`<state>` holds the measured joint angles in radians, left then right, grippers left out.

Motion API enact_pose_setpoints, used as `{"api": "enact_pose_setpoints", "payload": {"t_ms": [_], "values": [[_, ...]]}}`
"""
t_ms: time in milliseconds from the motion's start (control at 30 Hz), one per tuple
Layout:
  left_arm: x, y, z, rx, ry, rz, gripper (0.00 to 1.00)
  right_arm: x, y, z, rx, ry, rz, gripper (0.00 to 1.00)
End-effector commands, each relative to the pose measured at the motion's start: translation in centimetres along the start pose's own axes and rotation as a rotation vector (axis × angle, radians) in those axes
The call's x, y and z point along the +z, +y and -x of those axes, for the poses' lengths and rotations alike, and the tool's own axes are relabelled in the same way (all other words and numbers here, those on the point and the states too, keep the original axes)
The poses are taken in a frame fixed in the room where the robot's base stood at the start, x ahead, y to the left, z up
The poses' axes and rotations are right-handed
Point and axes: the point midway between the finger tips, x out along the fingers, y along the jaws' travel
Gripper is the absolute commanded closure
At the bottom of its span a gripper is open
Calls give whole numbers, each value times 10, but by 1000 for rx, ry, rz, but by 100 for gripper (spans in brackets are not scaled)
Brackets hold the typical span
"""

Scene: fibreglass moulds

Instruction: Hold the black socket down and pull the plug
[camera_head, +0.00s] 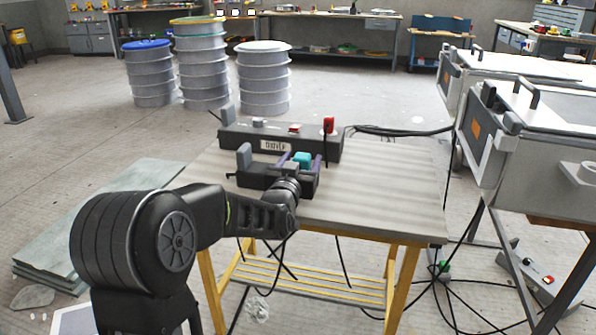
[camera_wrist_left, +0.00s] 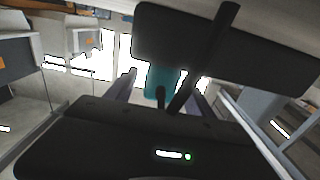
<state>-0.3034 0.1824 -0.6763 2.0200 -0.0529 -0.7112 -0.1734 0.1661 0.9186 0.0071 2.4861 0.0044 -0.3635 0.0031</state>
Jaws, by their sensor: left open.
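The long black socket block (camera_head: 240,138) lies across the back of the small table, with a pale label on its front. It also shows as a dark bar in the left wrist view (camera_wrist_left: 225,55). A red plug (camera_head: 328,125) stands upright at its right end, with a dark cord hanging below it. A teal piece (camera_head: 303,158) is at the block's front, and shows in the left wrist view (camera_wrist_left: 160,80). My left gripper (camera_head: 301,162) is open, its purple fingers on either side of the teal piece; whether they touch it I cannot tell. My right gripper is not in view.
The table (camera_head: 390,190) has a bare right half and yellow legs. Black cables (camera_head: 400,131) run right from the block, and more hang under the table. Grey mould cases (camera_head: 530,150) stand close on the right. Drums (camera_head: 264,80) stand behind; flat slabs (camera_head: 100,225) lie left.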

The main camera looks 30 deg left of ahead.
Motion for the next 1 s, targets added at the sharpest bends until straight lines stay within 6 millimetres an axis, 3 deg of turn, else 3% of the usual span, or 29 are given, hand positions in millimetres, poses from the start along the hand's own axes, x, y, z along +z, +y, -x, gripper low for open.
{"api": "enact_pose_setpoints", "payload": {"t_ms": [333, 1000], "values": [[0, 0, -4, 0, 0, -1, 39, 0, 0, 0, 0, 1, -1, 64], [0, 0, -4, 0, 0, 0, 94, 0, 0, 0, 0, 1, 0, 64]]}}
